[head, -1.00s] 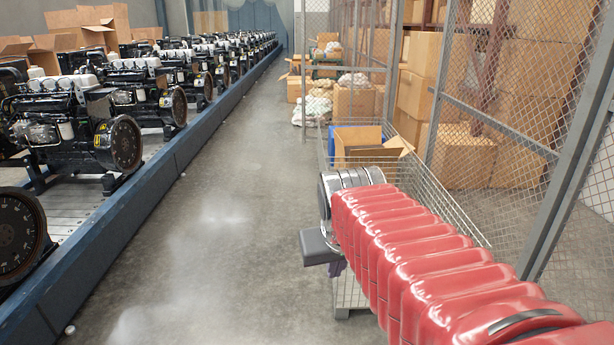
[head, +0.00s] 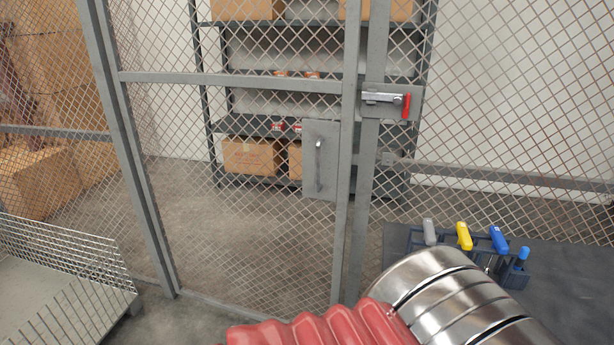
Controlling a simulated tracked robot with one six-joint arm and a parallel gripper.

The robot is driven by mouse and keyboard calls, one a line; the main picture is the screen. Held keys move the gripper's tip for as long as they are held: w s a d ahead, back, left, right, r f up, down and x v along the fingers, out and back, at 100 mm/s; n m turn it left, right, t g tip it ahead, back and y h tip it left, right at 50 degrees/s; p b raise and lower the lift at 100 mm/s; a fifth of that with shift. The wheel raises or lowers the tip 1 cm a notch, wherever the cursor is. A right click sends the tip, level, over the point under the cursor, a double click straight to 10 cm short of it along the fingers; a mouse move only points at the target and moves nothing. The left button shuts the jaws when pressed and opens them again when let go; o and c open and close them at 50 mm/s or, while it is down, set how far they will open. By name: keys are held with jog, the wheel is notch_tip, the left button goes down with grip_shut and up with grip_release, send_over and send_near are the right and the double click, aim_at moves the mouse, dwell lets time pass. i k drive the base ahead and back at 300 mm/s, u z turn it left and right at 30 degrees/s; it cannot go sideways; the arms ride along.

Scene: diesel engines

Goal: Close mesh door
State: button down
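The mesh door (head: 237,84) stands in front of me in the head view, a grey frame with diamond wire mesh. A plate with a pull handle (head: 320,160) is on its right side. The door's right edge lies beside the grey post (head: 372,170); I cannot tell whether it is fully shut against it. A bolt latch (head: 383,98) with a red grip sits on the post. My arm's red sleeve and metal wrist cross the bottom right; the gripper fingers are outside the picture.
Behind the mesh is a dark shelf unit (head: 270,126) with cardboard boxes (head: 250,156). A wire cart (head: 65,265) stands at lower left. A tool rack (head: 465,245) with coloured handles is at right. Concrete floor shows between cart and door.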

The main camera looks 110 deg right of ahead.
aim_at(327, 147)
jog(key=z, duration=0.1)
jog(key=i, duration=0.15)
jog(key=z, duration=1.9)
